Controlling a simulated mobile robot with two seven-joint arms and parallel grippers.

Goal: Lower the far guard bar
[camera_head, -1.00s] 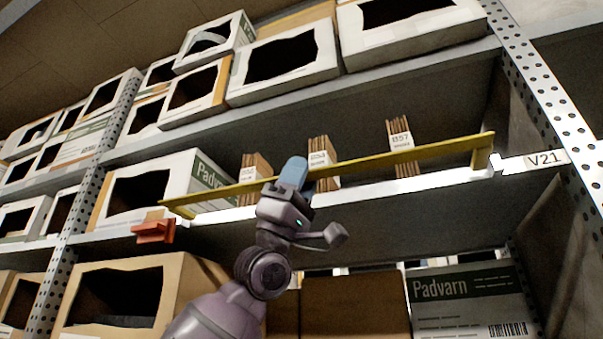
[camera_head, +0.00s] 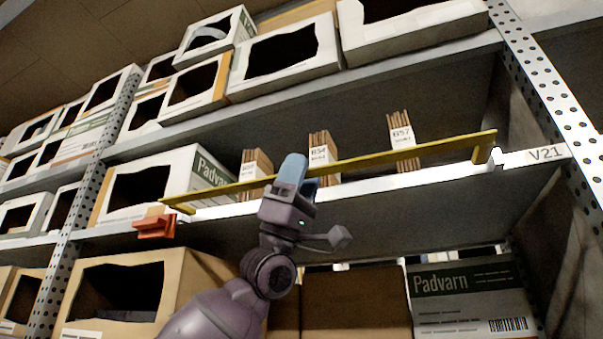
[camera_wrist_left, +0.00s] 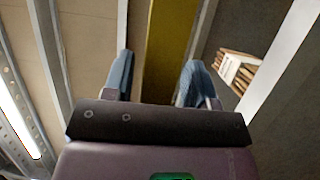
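The yellow guard bar (camera_head: 390,160) runs across the front of the middle shelf, tilted up to the right in the head view. Its bent right end (camera_head: 485,149) is by the V21 upright, its left end above an orange bracket (camera_head: 155,228). My left gripper (camera_head: 291,170) is at the bar, a little left of its middle, with a blue fingertip rising in front of it. In the left wrist view the gripper (camera_wrist_left: 157,80) is open, and the bar (camera_wrist_left: 170,45) passes between its two blue fingers, with a gap to the left one. My right gripper is not in view.
Several card bundles, such as the B57 bundle (camera_head: 401,140), stand on the shelf behind the bar. A Padvarn box (camera_head: 190,180) is at the shelf's left. Perforated uprights (camera_head: 560,120) flank the bay. Cartons (camera_head: 130,295) fill the level below.

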